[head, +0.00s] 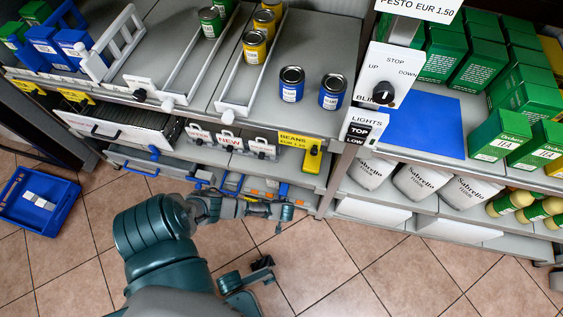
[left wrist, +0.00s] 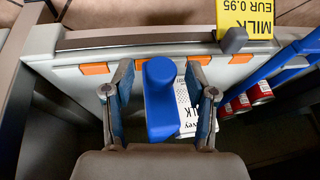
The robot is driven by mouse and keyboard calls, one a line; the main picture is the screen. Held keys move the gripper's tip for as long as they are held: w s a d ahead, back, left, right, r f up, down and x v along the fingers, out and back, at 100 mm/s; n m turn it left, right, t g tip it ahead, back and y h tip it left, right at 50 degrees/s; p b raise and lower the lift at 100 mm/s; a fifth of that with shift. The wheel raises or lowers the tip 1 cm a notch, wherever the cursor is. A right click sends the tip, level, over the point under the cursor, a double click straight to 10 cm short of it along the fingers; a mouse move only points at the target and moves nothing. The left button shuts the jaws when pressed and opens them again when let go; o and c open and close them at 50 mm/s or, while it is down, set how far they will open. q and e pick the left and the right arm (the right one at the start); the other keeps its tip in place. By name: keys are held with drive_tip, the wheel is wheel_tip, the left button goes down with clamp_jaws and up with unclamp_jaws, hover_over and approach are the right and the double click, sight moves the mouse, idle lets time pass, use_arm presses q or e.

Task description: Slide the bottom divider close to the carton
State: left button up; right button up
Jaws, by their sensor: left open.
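In the left wrist view, my left gripper (left wrist: 160,105) is open, with one finger on each side of the upright blue divider handle (left wrist: 160,85). A gap shows between the handle and each finger. A white carton with dark print (left wrist: 187,110) stands right beside the handle, partly hidden by it and the right finger. In the head view, my left gripper (head: 284,211) is at the front of the lowest shelf. My arm hides part of that shelf. What looks like my right gripper (head: 260,270) is low over the floor, away from the shelf; its opening is unclear.
A yellow milk price tag (left wrist: 246,18) hangs on the front rail. Another blue divider (left wrist: 290,68) and red cans (left wrist: 247,100) are to the right. A blue crate (head: 38,197) sits on the floor. Open floor (head: 340,265) lies right.

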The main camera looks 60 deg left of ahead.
use_arm(q)
drive_tip(key=v, duration=1.1)
drive_tip(key=shift+d+r, duration=0.15)
drive_tip(key=shift+r, duration=0.25)
